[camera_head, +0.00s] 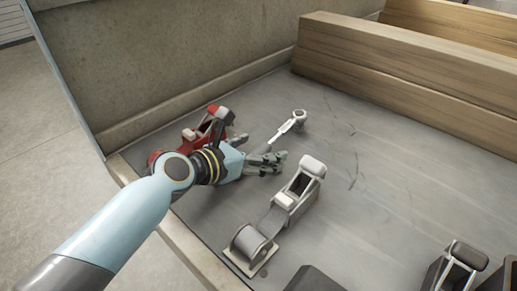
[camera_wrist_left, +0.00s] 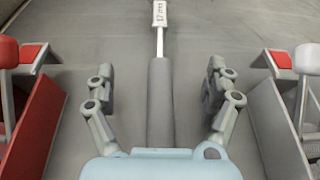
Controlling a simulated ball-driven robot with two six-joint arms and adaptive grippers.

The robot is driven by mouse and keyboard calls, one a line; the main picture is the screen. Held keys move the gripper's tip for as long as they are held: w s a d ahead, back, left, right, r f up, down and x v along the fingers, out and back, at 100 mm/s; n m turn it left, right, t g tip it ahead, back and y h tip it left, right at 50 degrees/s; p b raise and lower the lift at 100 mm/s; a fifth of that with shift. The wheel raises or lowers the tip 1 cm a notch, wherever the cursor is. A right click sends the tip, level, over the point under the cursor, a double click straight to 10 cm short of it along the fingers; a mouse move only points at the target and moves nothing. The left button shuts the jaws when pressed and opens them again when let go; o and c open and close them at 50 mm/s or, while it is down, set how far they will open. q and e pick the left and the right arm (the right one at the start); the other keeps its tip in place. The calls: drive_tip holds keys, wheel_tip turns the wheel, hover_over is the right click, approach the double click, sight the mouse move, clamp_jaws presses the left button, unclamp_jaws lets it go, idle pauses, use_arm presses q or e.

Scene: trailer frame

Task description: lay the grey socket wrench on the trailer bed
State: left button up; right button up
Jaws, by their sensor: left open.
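The grey socket wrench (camera_head: 299,116) lies on the grey trailer bed (camera_head: 365,165), its round head pointing away from my left gripper. In the left wrist view its dark grey handle (camera_wrist_left: 160,105) runs between the fingers, with clear gaps on both sides. My left gripper (camera_head: 280,161) is open, low over the bed at the handle end. It also shows in the left wrist view (camera_wrist_left: 161,75), with one finger either side of the handle. In the head view the gripper hides most of the handle. My right gripper is not in view.
A red ratchet buckle (camera_head: 189,134) lies left of my gripper, partly hidden by my arm. A grey ratchet buckle (camera_head: 296,193) lies close on the right. Another dark-topped buckle (camera_head: 458,266) is at lower right. Wooden beams (camera_head: 400,72) lie behind; the bed's middle right is clear.

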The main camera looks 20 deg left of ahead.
use_arm(q)
drive_tip(key=shift+o, duration=0.4)
drive_tip(key=shift+o, duration=1)
